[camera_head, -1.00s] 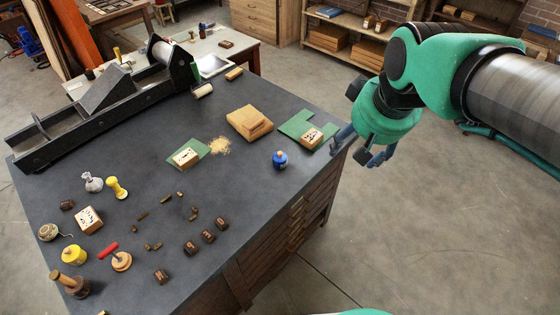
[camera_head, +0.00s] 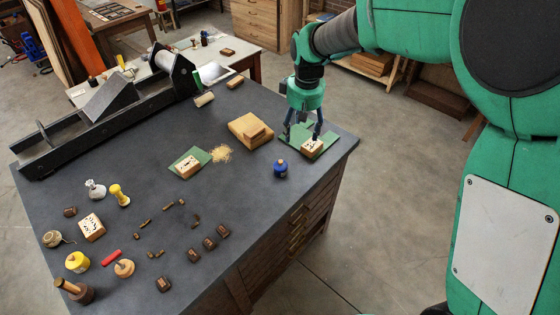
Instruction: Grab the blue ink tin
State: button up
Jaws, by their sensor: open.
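The blue ink tin (camera_head: 281,168) stands upright on the dark tabletop (camera_head: 240,230), near its right edge. My gripper (camera_head: 302,137) points down above the green mat (camera_head: 325,150) at the table's right end, up and to the right of the tin. Its fingers are apart with nothing seen between them, and they do not touch the tin. One finger overlaps the lettered wooden block (camera_head: 312,147) in the picture; I cannot tell whether they touch.
A stacked wooden board (camera_head: 250,129) lies left of my gripper. Another green mat with a block (camera_head: 188,165) and sawdust (camera_head: 221,153) lie further left. The yellow tin (camera_head: 77,262) and several small blocks fill the front left. Tabletop in front of the blue tin is clear.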

jog(key=n+g, duration=0.1)
jog(key=n, duration=0.1)
send_over(281, 161)
notch_tip(281, 161, down, 11)
jog(key=shift+f+p, duration=0.4)
jog(key=shift+f, duration=0.35)
jog(key=shift+f, duration=0.1)
jog(key=shift+f+b, duration=0.35)
jog(key=shift+f, duration=3.85)
jog(key=shift+a+f+b, duration=0.1)
jog(key=shift+f+b, duration=0.2)
jog(key=shift+f, duration=2.3)
